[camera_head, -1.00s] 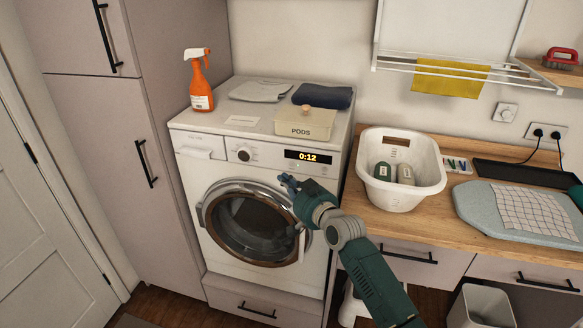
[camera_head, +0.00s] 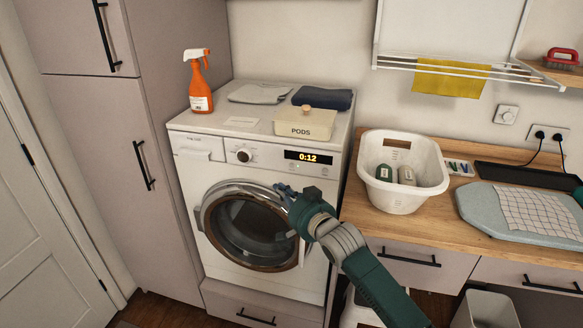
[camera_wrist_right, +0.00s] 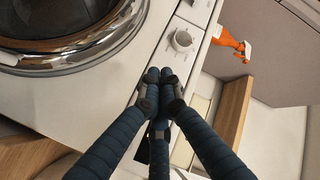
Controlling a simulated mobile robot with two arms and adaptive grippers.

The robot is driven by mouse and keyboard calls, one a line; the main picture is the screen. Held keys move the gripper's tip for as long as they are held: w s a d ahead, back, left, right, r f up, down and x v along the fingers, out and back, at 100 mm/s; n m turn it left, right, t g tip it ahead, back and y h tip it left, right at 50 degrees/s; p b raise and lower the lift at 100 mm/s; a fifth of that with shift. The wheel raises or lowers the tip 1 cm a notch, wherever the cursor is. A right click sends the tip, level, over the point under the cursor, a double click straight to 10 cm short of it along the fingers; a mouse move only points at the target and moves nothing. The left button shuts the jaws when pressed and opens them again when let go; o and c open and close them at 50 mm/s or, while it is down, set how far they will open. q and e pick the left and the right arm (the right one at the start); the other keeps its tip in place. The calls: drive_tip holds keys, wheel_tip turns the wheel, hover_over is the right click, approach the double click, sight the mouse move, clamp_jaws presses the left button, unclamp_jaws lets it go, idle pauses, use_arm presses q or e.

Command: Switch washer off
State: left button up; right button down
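The white washer (camera_head: 190,235) stands against the wall with its round door (camera_head: 250,232) shut. Its display (camera_head: 308,157) is lit and reads 0:12. A round knob (camera_head: 244,156) sits left of the display and also shows in the right wrist view (camera_wrist_right: 182,40). My right gripper (camera_head: 281,188) is in front of the washer, below the control panel near the door's upper right rim. In the right wrist view its fingertips (camera_wrist_right: 160,74) are together with nothing visible between them, beside the panel edge. I cannot tell whether they touch the washer. My left gripper is not in view.
On the washer top are an orange spray bottle (camera_head: 200,85), folded cloths (camera_head: 322,98) and a PODS box (camera_head: 304,124). A white basket (camera_head: 402,190) stands on the wooden counter (camera_head: 450,235) to the right. A tall cabinet (camera_head: 100,150) borders the washer's left.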

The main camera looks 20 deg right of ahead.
sight(292, 165)
drive_tip(key=shift+w+d+b, duration=0.7)
drive_tip(key=shift+w+d, duration=0.1)
drive_tip(key=shift+w, duration=0.35)
drive_tip(key=shift+w+d+b, duration=0.75)
drive_tip(key=shift+w+d, duration=0.05)
drive_tip(key=shift+w, duration=0.4)
drive_tip(key=shift+w+d+b, duration=0.7)
drive_tip(key=shift+w+d, duration=0.1)
drive_tip(key=shift+w, duration=0.35)
drive_tip(key=shift+w+d, duration=0.25)
drive_tip(key=shift+w, duration=0.1)
drive_tip(key=shift+w+d, duration=0.2)
drive_tip(key=shift+w, duration=0.05)
drive_tip(key=shift+s+a+r+p, duration=0.1)
drive_tip(key=shift+s+a+p, duration=0.2)
drive_tip(key=shift+p, duration=0.1)
drive_tip(key=shift+s, duration=0.15)
drive_tip(key=shift+s+a+p, duration=0.15)
drive_tip(key=shift+s+p, duration=0.05)
drive_tip(key=shift+p, duration=0.1)
